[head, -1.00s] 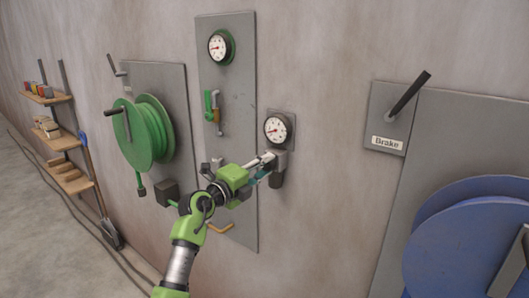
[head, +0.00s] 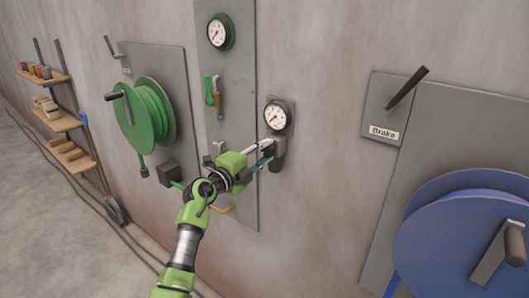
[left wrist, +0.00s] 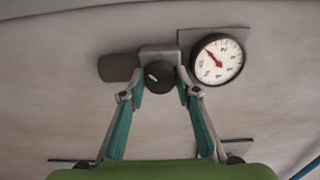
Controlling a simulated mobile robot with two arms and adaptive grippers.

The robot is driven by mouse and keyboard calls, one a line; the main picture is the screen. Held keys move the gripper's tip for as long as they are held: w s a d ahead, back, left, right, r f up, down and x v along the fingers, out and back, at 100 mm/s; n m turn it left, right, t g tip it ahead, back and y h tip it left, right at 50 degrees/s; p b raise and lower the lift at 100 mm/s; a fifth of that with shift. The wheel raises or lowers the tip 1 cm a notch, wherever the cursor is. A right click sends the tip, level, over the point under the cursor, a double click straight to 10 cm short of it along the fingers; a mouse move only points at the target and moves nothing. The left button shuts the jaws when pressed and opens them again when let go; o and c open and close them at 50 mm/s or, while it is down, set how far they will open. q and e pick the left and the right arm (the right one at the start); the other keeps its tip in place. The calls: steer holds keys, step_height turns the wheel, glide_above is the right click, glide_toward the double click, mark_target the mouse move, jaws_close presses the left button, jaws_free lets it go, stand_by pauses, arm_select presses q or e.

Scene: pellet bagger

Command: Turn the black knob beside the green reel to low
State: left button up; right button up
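The black knob (left wrist: 158,77) shows in the left wrist view on the front of a grey fitting, with a pale mark on its face. My left gripper (left wrist: 160,84) has one fingertip on each side of the knob, close against it. In the head view, this gripper (head: 268,153) is at the fitting just below a round gauge (head: 276,116) and hides most of the knob. The gauge also shows in the left wrist view (left wrist: 217,60), with a red needle. The green reel (head: 147,115) is on the wall to the left. My right gripper is not in view.
A second gauge (head: 219,31) and a green-handled valve (head: 209,90) are on the panel above. A brake lever (head: 407,91) and a blue reel (head: 465,245) are to the right. Shelves (head: 57,120) and a shovel (head: 103,175) are at the far left.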

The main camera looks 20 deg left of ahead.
arm_select(q)
steer(key=shift+o, duration=1.3)
steer(key=shift+f, duration=0.1)
steer(key=shift+s, duration=0.1)
steer(key=v, duration=1.2)
